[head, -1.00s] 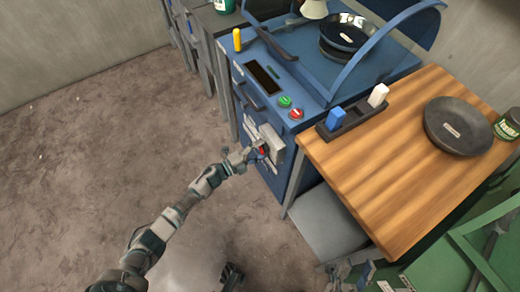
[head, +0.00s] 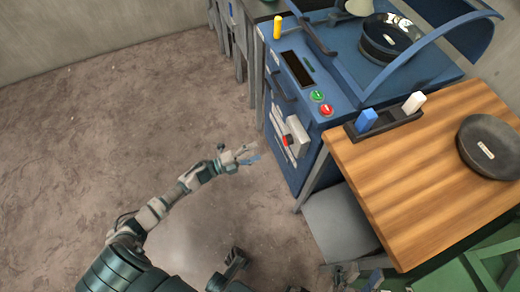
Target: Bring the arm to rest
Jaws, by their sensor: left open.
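My left arm reaches up from the bottom left, and its left gripper (head: 248,154) is open and empty over the bare floor. It is apart from the blue machine (head: 292,158), to the left of its front. A grey switch box with a red switch (head: 288,140) is on that front, to the right of the gripper. My right gripper (head: 358,279) shows only partly at the bottom edge, below the grey seat, and its fingers are unclear.
A wooden table (head: 405,185) stands right of the machine, bearing a dark bowl (head: 490,147) and a black holder with a blue and a white block. A grey seat (head: 338,222) is under its edge. Green metal parts (head: 490,268) lie lower right. The floor at left is clear.

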